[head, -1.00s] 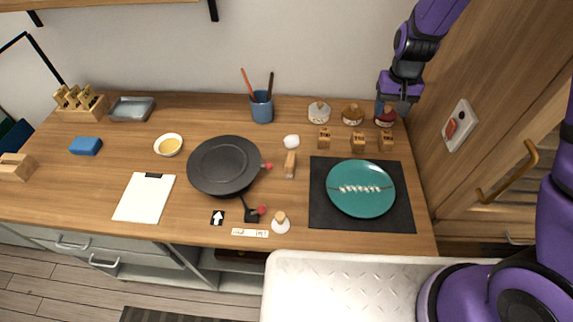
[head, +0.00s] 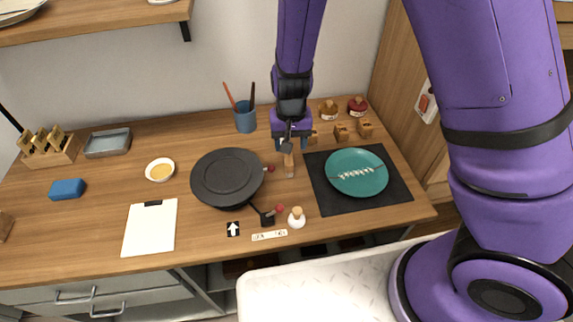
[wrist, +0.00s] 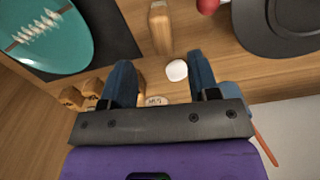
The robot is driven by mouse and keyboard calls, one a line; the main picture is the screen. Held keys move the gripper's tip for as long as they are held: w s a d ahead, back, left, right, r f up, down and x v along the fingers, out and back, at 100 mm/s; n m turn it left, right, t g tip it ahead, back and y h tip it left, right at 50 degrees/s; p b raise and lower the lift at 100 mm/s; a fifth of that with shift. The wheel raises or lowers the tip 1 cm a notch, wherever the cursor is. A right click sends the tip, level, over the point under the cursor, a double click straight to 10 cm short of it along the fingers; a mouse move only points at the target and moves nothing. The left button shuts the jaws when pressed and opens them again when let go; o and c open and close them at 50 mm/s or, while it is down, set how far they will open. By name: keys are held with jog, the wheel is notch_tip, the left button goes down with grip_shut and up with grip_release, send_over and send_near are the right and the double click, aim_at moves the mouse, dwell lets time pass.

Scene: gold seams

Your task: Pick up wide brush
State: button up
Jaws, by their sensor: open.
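A small upright-looking wooden piece (head: 290,170), which looks like the wide brush, lies on the table between the black round wheel and the dark mat. It also shows in the wrist view (wrist: 160,28), ahead of my fingers. My gripper (head: 287,148) is above the table just behind this piece, pointing down. In the wrist view my gripper (wrist: 163,75) has its two blue fingers apart with nothing held. I cannot tell the exact height of the fingertips.
The black wheel (head: 228,178) with its red knob is to the left. A teal plate (head: 357,172) on a dark mat (head: 395,200) is to the right. A blue cup (head: 245,118) with sticks stands behind left. Wooden blocks (head: 342,133) and jars (head: 357,105) are behind right.

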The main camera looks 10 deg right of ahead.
aim_at(289, 158)
jog(key=shift+a+f, duration=0.15)
jog(key=shift+f, duration=3.25)
jog(key=c, duration=1)
jog(key=shift+r, duration=0.1)
